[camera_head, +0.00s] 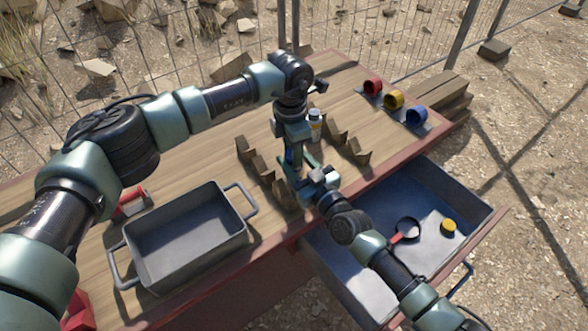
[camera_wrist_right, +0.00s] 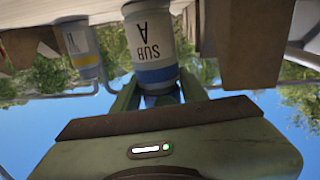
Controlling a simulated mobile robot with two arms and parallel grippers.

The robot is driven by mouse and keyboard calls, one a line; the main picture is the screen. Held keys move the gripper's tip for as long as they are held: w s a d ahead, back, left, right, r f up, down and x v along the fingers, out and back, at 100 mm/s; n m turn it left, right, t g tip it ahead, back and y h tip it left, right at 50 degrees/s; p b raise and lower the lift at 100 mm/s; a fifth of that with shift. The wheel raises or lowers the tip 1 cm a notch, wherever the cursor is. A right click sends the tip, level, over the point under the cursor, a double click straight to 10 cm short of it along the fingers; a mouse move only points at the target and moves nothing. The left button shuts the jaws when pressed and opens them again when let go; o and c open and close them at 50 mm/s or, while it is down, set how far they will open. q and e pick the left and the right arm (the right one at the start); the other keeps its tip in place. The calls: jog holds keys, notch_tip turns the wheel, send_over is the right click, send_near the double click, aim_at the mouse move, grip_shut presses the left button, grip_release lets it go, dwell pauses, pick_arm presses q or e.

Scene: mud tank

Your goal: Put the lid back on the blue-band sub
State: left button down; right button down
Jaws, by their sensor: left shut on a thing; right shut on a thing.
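The blue-band sub is a white bottle marked SUB A (camera_wrist_right: 152,45), seen upside down in the right wrist view. My right gripper (camera_wrist_right: 158,94) is shut on it near its blue-banded end. In the head view my right gripper (camera_head: 312,186) comes in from the lower right, at the front of the wooden racks, and the bottle is largely hidden there. My left gripper (camera_head: 296,160) points down right above it, shut. A small blue patch shows at its fingers, likely the lid; its outline and whether it touches the bottle are hidden.
A yellow-band bottle (camera_head: 315,122) stands behind my left gripper, among wooden racks (camera_head: 335,135). A grey tray (camera_head: 185,240) is at left. Red (camera_head: 372,86), yellow (camera_head: 393,99) and blue (camera_head: 416,115) cups lie at back right. The open drawer (camera_head: 345,262) holds a magnifier (camera_head: 407,229) and yellow lid (camera_head: 448,226).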

pick_arm(q)
jog(key=shift+m, duration=0.5)
jog(key=c, duration=0.9)
grip_release()
jog(key=shift+s+a+r, duration=0.1)
jog(key=shift+s+r, duration=0.05)
jog(key=shift+r, duration=2.15)
jog(key=shift+c, duration=0.2)
